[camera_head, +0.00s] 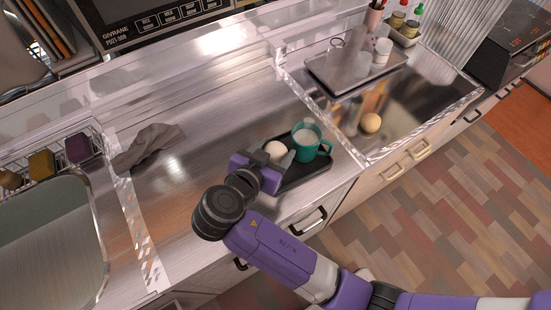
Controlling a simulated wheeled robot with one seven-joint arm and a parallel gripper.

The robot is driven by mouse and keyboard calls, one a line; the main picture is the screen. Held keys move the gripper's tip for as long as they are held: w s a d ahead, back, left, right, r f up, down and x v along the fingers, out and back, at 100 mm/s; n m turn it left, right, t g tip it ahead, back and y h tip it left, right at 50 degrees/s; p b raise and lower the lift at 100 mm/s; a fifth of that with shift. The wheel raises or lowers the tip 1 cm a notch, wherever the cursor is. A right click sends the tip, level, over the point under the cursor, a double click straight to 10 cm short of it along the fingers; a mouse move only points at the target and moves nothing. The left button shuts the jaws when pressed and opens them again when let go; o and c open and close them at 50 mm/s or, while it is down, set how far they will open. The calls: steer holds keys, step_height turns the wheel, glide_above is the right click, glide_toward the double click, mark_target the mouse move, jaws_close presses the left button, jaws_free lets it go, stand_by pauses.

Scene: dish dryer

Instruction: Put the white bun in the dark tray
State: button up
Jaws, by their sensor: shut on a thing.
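The white bun (277,149) is round and pale, at the end of my gripper (273,158). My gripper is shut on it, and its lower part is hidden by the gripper. The dark tray (318,174) lies on the steel counter near the front edge. The bun shows at the tray's left end; I cannot tell whether it touches the tray or is held above it. A teal mug (307,142) with white contents stands on the tray, just right of the bun.
A tan round bun-like thing (371,122) lies to the right. A grey tray (340,75) with white cups stands at the back right. A crumpled grey cloth (148,146) lies left. A rack (50,165) with sponges is at far left. The counter behind the tray is clear.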

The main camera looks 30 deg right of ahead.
mark_target(275, 161)
steer(key=shift+f, duration=2.4)
steer(key=shift+f, duration=0.2)
steer(key=o, duration=1.4)
steer(key=shift+r, duration=0.1)
steer(key=shift+r, duration=0.1)
steer(key=b+v, duration=0.1)
steer(key=v, duration=1.1)
steer(key=shift+b, duration=0.3)
